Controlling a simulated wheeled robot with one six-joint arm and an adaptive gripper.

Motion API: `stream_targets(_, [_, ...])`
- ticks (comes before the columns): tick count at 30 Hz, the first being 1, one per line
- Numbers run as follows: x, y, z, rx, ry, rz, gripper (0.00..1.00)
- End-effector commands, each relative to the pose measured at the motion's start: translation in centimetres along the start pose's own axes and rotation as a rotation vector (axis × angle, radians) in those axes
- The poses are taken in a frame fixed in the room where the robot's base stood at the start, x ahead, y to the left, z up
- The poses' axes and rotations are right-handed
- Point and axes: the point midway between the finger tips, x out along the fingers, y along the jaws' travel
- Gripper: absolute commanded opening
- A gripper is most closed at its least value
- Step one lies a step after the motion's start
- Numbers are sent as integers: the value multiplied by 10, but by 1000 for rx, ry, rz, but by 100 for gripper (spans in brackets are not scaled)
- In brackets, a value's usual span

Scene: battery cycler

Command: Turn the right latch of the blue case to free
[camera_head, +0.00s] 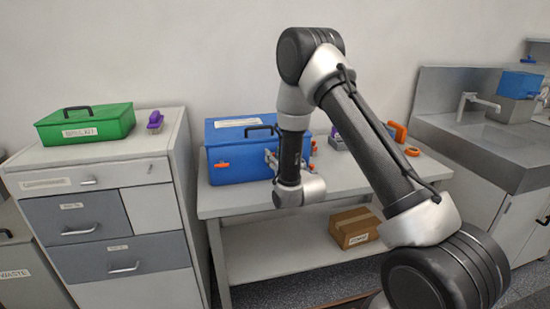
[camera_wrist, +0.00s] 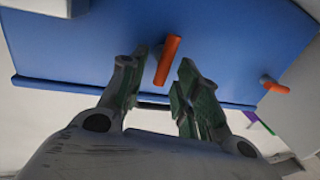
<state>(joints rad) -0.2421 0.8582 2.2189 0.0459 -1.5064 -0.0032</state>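The blue case (camera_head: 238,172) stands on the workbench with its lid down. Its front fills the upper part of the wrist view (camera_wrist: 75,50). One orange latch (camera_wrist: 168,60) is between my fingers and stands nearly upright in that picture; from my gripper's place in the head view I take it as the right one. The other orange latch (camera_head: 222,165) is at the case's left in the head view and lies about level; it also shows at the right of the wrist view (camera_wrist: 275,86). My gripper (camera_wrist: 162,66) is open around the near latch, with gaps at both sides.
The case has a dark top handle (camera_head: 261,129). A green case (camera_head: 88,124) and a purple item (camera_head: 155,120) stand on the drawer cabinet at left. Orange items (camera_head: 398,132) lie on the bench at right. A cardboard box (camera_head: 355,227) is on the lower shelf.

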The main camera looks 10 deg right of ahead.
Motion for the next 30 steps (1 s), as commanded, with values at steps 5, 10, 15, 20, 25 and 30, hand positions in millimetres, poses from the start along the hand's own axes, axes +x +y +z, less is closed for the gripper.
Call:
stream_targets(5, [0,0,0,0,0,0,23])
stream_targets(10, [0,0,0,0,0,-1,0])
stream_targets(15, [0,-1,0,-2,-1,-2,0])
stream_targets(20, [0,-2,0,-27,-7,-4,0])
stream_targets(25, [0,-4,0,-103,-21,-5,0])
stream_targets(30, [1,-8,0,-228,-45,-8,0])
